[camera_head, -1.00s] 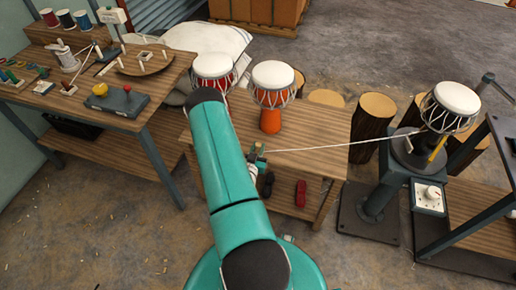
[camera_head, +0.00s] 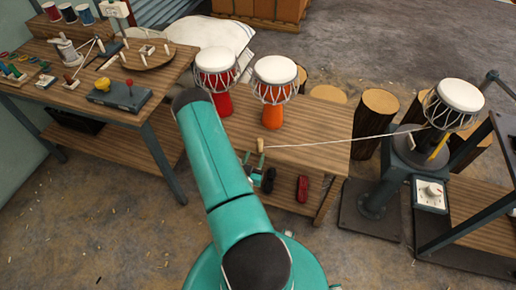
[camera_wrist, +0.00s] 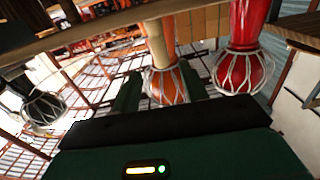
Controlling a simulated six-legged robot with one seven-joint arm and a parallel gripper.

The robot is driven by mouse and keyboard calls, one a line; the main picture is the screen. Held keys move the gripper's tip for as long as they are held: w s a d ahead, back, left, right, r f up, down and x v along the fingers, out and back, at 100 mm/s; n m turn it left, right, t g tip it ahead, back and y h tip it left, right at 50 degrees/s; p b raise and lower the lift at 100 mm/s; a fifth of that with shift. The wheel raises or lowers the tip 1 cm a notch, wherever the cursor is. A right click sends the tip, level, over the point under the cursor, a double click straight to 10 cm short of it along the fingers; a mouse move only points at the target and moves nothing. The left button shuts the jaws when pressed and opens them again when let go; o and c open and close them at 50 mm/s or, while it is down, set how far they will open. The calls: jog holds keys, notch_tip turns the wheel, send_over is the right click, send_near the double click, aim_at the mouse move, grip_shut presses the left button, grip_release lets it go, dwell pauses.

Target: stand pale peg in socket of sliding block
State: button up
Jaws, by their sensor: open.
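A pale peg (camera_head: 260,145) stands about upright at the front edge of the middle table, where a white cord ends. A pale post, apparently this peg (camera_wrist: 155,42), shows in the wrist view in front of the orange drum. I cannot make out a sliding block or socket at its foot. My gripper (camera_head: 254,168) is open, just in front of the table edge and apart from the peg. In the wrist view its two green fingers (camera_wrist: 160,90) are spread with nothing between them.
An orange drum (camera_head: 275,88) and a red drum (camera_head: 217,75) stand behind the peg. The taut cord (camera_head: 330,142) runs right to a drum on a stand (camera_head: 455,100). The left bench (camera_head: 85,62) holds spools, a round tray and a knobbed block (camera_head: 120,97).

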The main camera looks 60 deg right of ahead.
jog(key=a, duration=0.4)
jog(key=w+a+r+t+y, duration=0.1)
jog(key=w+r+y, duration=0.25)
jog(key=w, duration=0.45)
jog(key=w+r+t+y, duration=0.2)
jog(key=w+r, duration=0.3)
jog(key=w, duration=0.3)
jog(key=w+a+r+n+t+y, duration=0.2)
jog(key=w+a+r+n+y, duration=0.1)
jog(key=w+a+r, duration=0.4)
jog(key=w+a+r+n+t+y, duration=0.15)
jog(key=w+a+r+y, duration=0.25)
jog(key=a+r, duration=0.45)
jog(key=s+a+r+n+g+y, duration=0.1)
jog(key=s+a+r+n+y, duration=0.1)
jog(key=s+a+r+n, duration=0.2)
jog(key=s+a+r+n+g+y, duration=0.1)
jog(key=s+a+r+n+y, duration=0.2)
jog(key=s+a+r, duration=0.6)
jog(key=a+r+n, duration=0.2)
jog(key=a+r, duration=0.2)
jog(key=a, duration=0.1)
jog(key=shift+a, duration=0.4)
jog(key=shift+o, duration=0.5)
jog(key=s+a+r+n+g, duration=0.1)
jog(key=s+a+r+n, duration=0.1)
jog(key=s, duration=0.7)
jog(key=shift+r+n+g, duration=0.25)
jog(key=shift+n+g, duration=0.1)
